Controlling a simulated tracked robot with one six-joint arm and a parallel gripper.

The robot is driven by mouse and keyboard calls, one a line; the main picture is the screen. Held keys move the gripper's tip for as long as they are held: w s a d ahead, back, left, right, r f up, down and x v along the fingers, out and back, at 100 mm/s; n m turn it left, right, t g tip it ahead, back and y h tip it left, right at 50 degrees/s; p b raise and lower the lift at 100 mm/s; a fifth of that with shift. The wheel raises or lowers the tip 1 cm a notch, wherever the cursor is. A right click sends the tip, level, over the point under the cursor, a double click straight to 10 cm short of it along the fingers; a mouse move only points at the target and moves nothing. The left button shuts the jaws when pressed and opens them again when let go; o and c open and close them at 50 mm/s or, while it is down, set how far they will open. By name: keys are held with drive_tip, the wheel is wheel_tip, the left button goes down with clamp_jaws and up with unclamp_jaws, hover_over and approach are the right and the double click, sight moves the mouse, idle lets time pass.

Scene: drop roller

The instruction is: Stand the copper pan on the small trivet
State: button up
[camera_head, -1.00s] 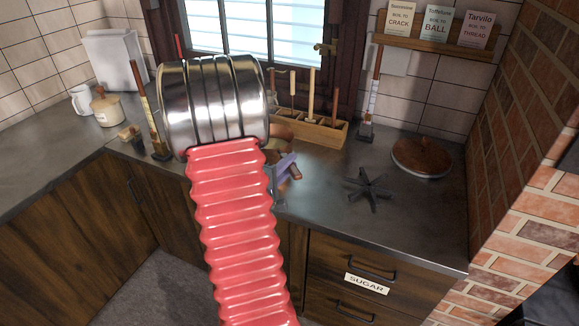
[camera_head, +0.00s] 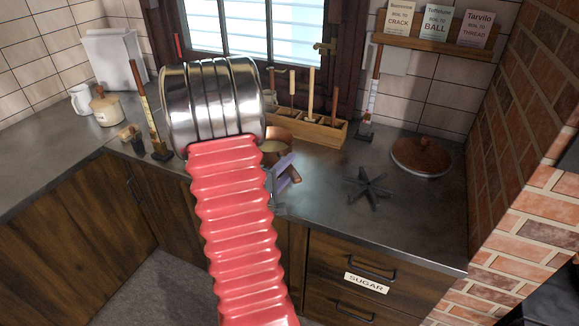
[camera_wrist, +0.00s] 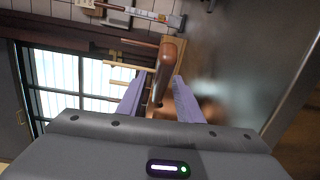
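The copper pan (camera_head: 276,133) stands on the counter, partly hidden in the head view by my arm. Its brown handle (camera_head: 291,178) points toward the camera. In the wrist view the handle (camera_wrist: 167,68) runs between the two purple fingers of my gripper (camera_wrist: 159,80). The right finger is close to it, and a gap seems to show on the left, so my gripper looks open around the handle. The small dark star-shaped trivet (camera_head: 369,188) is bare, on the counter to the right of the pan. My gripper also shows in the head view (camera_head: 284,168).
A round brown lid (camera_head: 421,156) lies on the counter behind and right of the trivet. A wooden tool box (camera_head: 318,130) stands at the back below the window. A brick wall (camera_head: 530,150) bounds the right side. The counter around the trivet is clear.

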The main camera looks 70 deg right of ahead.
drive_tip(key=shift+r, duration=0.1)
drive_tip(key=v, duration=0.7)
drive_tip(key=shift+a, duration=0.25)
idle(0.5)
